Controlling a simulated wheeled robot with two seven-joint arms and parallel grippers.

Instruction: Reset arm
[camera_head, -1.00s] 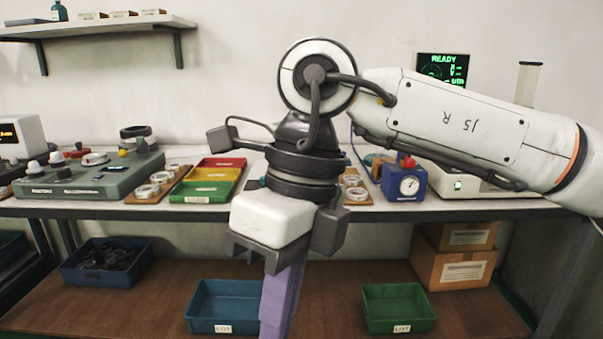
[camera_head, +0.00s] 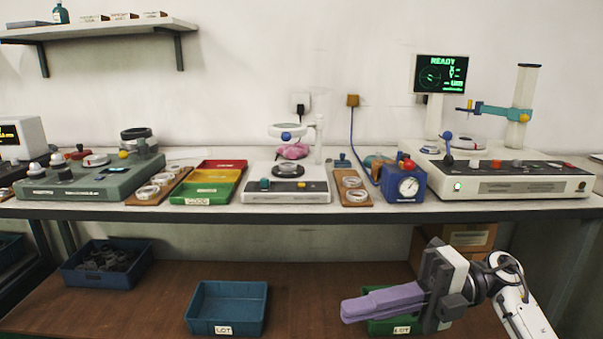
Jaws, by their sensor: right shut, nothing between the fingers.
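My right gripper (camera_head: 350,308) shows at the lower right, its arm coming in from the bottom right corner. Its purple fingers point left and lie together, shut and empty. It hangs in front of the lower shelf, below the bench top, and hides most of the green bin (camera_head: 380,327). My left gripper is not in view.
The bench (camera_head: 300,213) carries a measuring machine (camera_head: 520,185), a blue dial gauge (camera_head: 404,184), boards with rings (camera_head: 353,190), a white device (camera_head: 285,183), coloured trays (camera_head: 210,183) and a green console (camera_head: 90,178). Blue bins (camera_head: 227,307) and a cardboard box (camera_head: 468,236) stand below.

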